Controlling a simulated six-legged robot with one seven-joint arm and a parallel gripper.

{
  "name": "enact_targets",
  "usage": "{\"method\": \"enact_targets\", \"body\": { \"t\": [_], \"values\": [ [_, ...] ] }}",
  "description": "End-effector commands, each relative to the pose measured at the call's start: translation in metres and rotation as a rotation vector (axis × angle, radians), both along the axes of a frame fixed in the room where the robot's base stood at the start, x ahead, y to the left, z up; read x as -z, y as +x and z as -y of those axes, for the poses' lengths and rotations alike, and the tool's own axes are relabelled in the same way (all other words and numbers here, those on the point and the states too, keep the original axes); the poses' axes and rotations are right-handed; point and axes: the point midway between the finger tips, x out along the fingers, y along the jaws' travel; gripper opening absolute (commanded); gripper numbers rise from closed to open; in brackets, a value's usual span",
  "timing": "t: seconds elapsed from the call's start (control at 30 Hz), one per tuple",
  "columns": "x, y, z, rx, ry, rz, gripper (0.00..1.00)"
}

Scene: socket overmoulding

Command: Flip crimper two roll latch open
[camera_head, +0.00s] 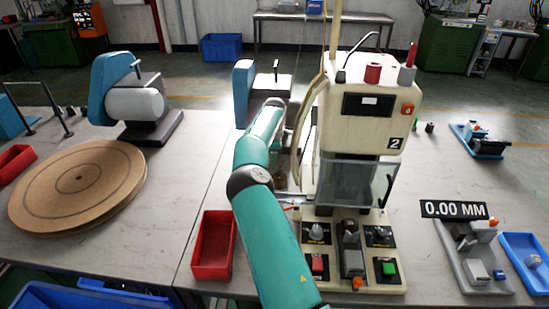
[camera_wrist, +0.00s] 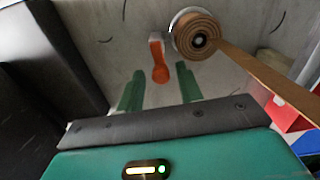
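Crimper two (camera_head: 372,115) is the cream machine marked "2" on the bench. In the wrist view, a brown strip roll (camera_wrist: 197,38) sits on a round holder, with its strip running off to the lower right. To its left is the latch (camera_wrist: 158,62), a small lever with an orange end hanging downward from a pale mount. My gripper (camera_wrist: 159,78) is open, with its two green fingers apart. The orange end shows between and slightly beyond the fingertips; I cannot tell whether they touch. In the head view, my arm and the machine hide the fingers and latch.
A red bin (camera_head: 214,246) stands left of the crimper's base. A large brown disc (camera_head: 78,183) lies on the left bench. A grey fixture (camera_head: 474,262) and blue tray (camera_head: 527,262) are at right. A clear guard (camera_head: 356,183) fronts the crimper.

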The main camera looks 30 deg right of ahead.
Motion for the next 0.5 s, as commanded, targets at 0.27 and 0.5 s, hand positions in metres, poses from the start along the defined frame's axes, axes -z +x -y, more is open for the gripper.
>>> {"method": "enact_targets", "body": {
  "t": [0.27, 0.5],
  "values": [
    [0.000, 0.000, 0.000, 0.000, 0.001, -0.001, 0.41],
    [-0.020, 0.000, 0.000, -0.001, 0.000, 0.001, 0.41]
  ]
}}
